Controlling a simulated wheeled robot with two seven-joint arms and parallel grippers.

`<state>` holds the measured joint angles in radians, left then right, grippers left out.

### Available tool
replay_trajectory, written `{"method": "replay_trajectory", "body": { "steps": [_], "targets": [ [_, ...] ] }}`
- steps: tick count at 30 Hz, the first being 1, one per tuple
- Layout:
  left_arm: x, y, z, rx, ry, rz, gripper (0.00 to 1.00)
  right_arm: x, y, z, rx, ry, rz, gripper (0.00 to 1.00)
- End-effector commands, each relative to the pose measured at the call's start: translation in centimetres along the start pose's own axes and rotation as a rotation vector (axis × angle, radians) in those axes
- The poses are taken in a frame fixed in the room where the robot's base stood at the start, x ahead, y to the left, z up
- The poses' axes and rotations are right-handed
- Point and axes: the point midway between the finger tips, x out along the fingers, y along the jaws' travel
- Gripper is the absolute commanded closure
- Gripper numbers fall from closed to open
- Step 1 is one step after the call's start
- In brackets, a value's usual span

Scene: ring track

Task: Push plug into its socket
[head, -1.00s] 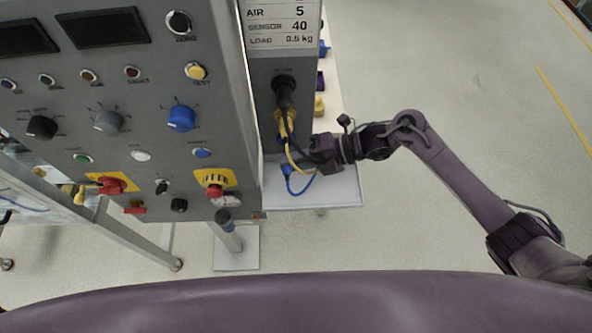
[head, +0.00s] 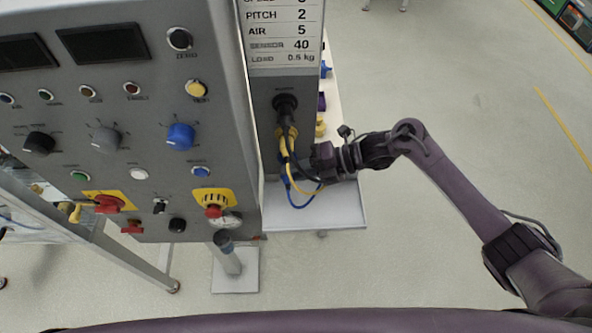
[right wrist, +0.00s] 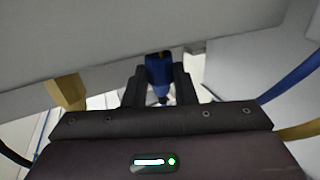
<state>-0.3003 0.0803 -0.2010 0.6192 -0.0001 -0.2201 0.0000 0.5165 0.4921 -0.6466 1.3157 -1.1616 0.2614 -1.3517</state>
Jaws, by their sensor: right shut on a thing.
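A blue plug (right wrist: 158,72) is between the fingers of my right gripper (right wrist: 160,90) in the right wrist view, close to the grey panel face. In the head view my right gripper (head: 296,168) is beside the narrow grey side panel (head: 262,130), above the small shelf. The blue plug is mostly hidden there; its blue cable (head: 297,204) hangs in a loop below. A black round fitting (head: 285,103) is on the panel above, and a yellow plug (head: 284,134) with a yellow cable is below it. I cannot make out the blue plug's socket. My left gripper is out of view.
A pale shelf (head: 340,212) juts out below my right gripper. The control cabinet (head: 125,215) with knobs and buttons fills the left. Yellow and dark cables hang close around the gripper. The floor on the right is open.

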Motion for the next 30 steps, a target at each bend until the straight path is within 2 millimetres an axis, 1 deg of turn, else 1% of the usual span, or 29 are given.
{"method": "replay_trajectory", "body": {
  "steps": [12, 30],
  "targets": [
    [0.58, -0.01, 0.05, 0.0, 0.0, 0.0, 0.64, -0.15, -0.07, 0.0, -0.001, -0.006, 0.0, 1.0],
    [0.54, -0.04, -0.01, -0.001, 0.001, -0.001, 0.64, -0.17, 0.01, -0.01, 0.0, -0.006, 0.0, 1.0]
  ]
}}
